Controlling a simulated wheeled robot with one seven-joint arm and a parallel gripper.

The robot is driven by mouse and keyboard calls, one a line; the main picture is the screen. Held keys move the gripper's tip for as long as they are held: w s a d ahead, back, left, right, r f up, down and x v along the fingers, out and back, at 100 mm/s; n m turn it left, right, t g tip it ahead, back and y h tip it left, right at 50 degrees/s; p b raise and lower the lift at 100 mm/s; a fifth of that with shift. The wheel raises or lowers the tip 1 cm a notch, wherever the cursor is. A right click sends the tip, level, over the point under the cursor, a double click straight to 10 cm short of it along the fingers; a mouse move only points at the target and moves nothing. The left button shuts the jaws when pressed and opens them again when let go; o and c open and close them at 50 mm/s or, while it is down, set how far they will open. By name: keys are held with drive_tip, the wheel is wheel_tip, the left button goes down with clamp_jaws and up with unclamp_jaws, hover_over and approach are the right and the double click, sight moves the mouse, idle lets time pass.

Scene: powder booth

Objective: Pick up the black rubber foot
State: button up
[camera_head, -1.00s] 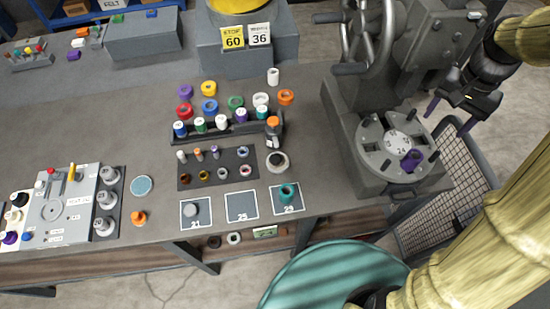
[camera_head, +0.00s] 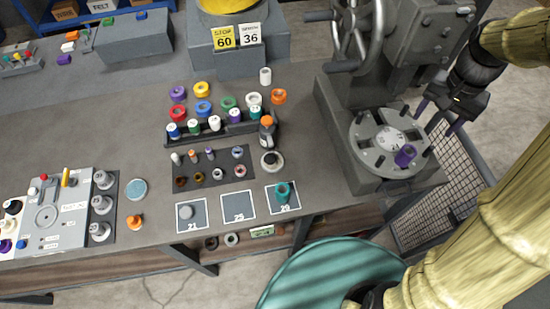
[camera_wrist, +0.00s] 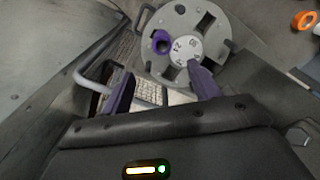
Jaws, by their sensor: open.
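I cannot pick out the black rubber foot for certain. A small dark ring (camera_head: 211,243) lies on the lower level below the table's front edge, beside a grey ring (camera_head: 231,239); it may be the foot, but it is too small to tell. My gripper (camera_head: 438,117) is at the right, beside the press's round plate and far from that ring. In the wrist view my gripper (camera_wrist: 160,88) has its two purple fingers spread apart with nothing between them.
The press (camera_head: 345,110) stands on the table, with a purple ring (camera_head: 405,155) on its round plate (camera_head: 372,150). A wire basket (camera_head: 425,215) is below it. Bottles, rings and numbered mats crowd the table centre. A teal round object (camera_head: 320,275) is in front.

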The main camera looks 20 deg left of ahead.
drive_tip(key=s+f+n+t, duration=0.1)
drive_tip(key=s+f, duration=0.1)
drive_tip(key=s, duration=0.4)
drive_tip(key=s+f+n+t, duration=0.1)
drive_tip(key=s+f, duration=0.2)
drive_tip(key=s, duration=0.4)
drive_tip(key=shift+f+n, duration=0.3)
drive_tip(key=shift+f, duration=0.05)
